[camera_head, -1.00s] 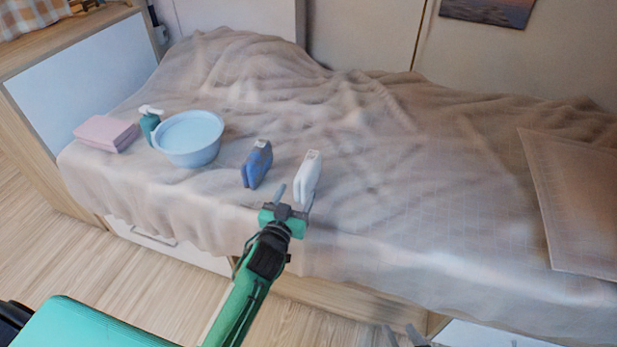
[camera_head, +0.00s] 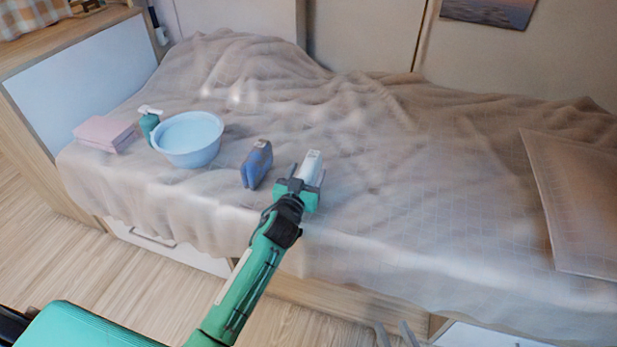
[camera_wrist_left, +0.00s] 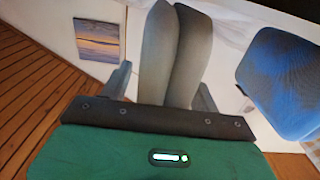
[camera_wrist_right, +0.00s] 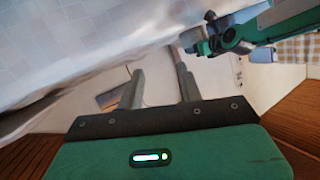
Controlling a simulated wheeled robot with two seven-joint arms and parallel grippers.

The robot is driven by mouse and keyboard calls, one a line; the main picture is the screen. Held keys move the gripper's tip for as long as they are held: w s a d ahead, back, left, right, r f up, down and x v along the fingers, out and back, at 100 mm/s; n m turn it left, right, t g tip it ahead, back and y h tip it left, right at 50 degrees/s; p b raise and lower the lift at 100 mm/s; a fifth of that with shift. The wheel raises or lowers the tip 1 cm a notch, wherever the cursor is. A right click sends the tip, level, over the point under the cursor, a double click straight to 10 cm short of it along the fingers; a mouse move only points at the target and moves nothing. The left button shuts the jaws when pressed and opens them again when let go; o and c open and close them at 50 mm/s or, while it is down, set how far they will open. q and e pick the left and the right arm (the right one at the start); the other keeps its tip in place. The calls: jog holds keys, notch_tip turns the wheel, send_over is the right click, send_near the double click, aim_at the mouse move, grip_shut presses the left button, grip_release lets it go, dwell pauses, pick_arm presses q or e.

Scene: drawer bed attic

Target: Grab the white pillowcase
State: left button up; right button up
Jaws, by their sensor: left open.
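The white pillowcase (camera_head: 312,163) is a small folded bundle standing on the bed, right of a blue folded cloth (camera_head: 257,163). My left gripper (camera_head: 307,176) is open at the near end of the white pillowcase, its fingers on either side. In the left wrist view the pillowcase (camera_wrist_left: 176,55) looks grey in shadow and stands between the spread fingers. Whether the fingers touch it I cannot tell. My right gripper (camera_head: 397,334) shows only its fingertips at the bottom edge; in the right wrist view its fingers (camera_wrist_right: 160,66) are apart with nothing between them.
A light blue basin (camera_head: 188,140), a green spray bottle (camera_head: 149,124) and a pink folded stack (camera_head: 104,134) stand on the left of the bed. A large pillow (camera_head: 578,200) lies at the right. The rumpled blanket (camera_head: 430,200) between is clear.

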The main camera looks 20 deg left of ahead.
pick_arm(q)
jog(key=c, duration=1.1)
